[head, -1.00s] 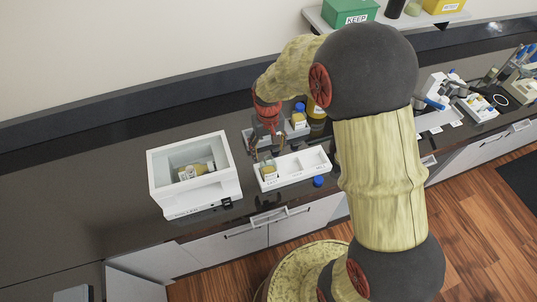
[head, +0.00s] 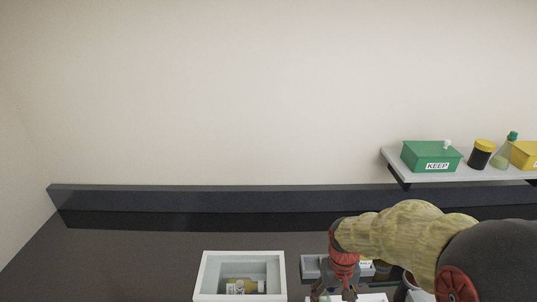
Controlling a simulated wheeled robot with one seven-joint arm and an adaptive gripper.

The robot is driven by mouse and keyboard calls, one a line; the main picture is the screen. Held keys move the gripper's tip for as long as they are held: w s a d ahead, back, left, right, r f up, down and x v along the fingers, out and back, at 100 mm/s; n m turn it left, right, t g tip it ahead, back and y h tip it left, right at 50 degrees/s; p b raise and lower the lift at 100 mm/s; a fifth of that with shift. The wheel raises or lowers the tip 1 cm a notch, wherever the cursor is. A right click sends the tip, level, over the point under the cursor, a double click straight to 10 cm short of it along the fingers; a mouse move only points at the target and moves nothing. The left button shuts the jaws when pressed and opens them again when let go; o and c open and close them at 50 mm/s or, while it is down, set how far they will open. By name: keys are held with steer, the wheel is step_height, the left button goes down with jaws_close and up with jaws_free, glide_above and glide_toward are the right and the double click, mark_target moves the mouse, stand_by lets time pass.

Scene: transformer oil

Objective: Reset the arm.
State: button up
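My arm (head: 405,233) reaches in from the lower right of the head view, its yellow link level above the counter. My gripper (head: 336,294) hangs down from the red wrist at the bottom edge, over the white tray. Its fingertips are cut off or too small to judge, so its opening cannot be told.
A white open box (head: 212,270) with a labelled bottle (head: 243,286) lying inside stands left of my gripper. A grey rack (head: 311,267) is behind the gripper. A wall shelf (head: 396,169) holds a green KEEP box (head: 432,156), a dark jar (head: 481,154) and a green-capped bottle (head: 505,152). The left counter is clear.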

steer(key=s+r+t+b, duration=0.3)
steer(key=s+b, duration=0.4)
steer(key=s+r+t+b, duration=0.3)
steer(key=s+r+b, duration=0.1)
steer(key=s+b, duration=0.3)
steer(key=shift+s+r, duration=0.3)
